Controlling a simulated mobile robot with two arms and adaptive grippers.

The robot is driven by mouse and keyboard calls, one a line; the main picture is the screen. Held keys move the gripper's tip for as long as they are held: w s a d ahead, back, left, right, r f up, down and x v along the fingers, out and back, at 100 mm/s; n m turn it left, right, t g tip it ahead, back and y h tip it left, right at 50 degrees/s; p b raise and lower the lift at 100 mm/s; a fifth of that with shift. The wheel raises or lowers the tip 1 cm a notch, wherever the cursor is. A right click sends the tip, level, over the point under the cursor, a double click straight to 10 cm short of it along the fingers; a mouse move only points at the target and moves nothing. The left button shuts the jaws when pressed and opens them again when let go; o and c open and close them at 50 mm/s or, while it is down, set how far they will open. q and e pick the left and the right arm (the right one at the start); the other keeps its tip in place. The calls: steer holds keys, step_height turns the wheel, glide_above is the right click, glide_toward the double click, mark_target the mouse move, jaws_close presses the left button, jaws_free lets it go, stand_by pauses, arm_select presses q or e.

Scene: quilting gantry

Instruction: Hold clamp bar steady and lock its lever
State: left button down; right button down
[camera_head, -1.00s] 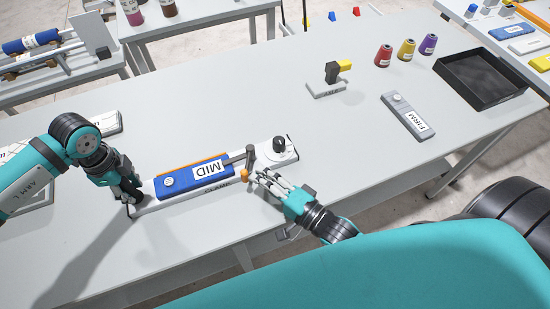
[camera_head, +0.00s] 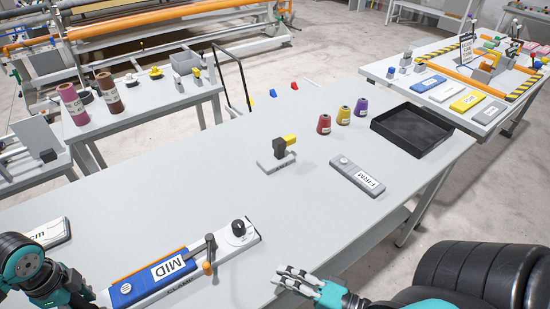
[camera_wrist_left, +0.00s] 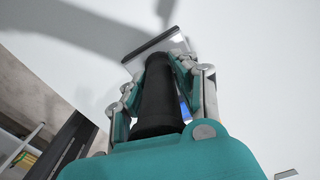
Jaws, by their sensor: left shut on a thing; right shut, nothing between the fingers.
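The clamp bar (camera_head: 251,238) lies on the grey table at the lower left, with a blue block labelled MID (camera_head: 130,291) along it. Its lever (camera_head: 211,246) stands near the right end and carries an orange knob (camera_head: 207,268). A black knob (camera_head: 238,228) sits beyond the lever. My left gripper (camera_wrist_left: 165,68) is shut on a black handle (camera_wrist_left: 157,100) in the left wrist view; in the head view it is mostly cut off at the lower left. My right gripper (camera_head: 281,276) is shut and empty, right of the lever and apart from it.
A grey FIRM block (camera_head: 358,177), a small stand with a yellow-tipped black piece (camera_head: 278,160), several thread cones (camera_head: 324,124) and a black tray (camera_head: 412,131) stand farther back. A white labelled block (camera_head: 50,233) lies at left.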

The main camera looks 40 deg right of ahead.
arm_select(q)
steer(key=shift+s+f, duration=0.1)
steer(key=shift+f, duration=0.1)
arm_select(e)
steer(key=shift+s, duration=0.1)
arm_select(q)
steer(key=c, duration=1.3)
jaws_free()
steer(key=shift+c, duration=0.2)
steer(key=o, duration=0.4)
steer(key=shift+w+a, duration=0.1)
steer(key=shift+w, duration=0.1)
steer(key=shift+r, duration=0.15)
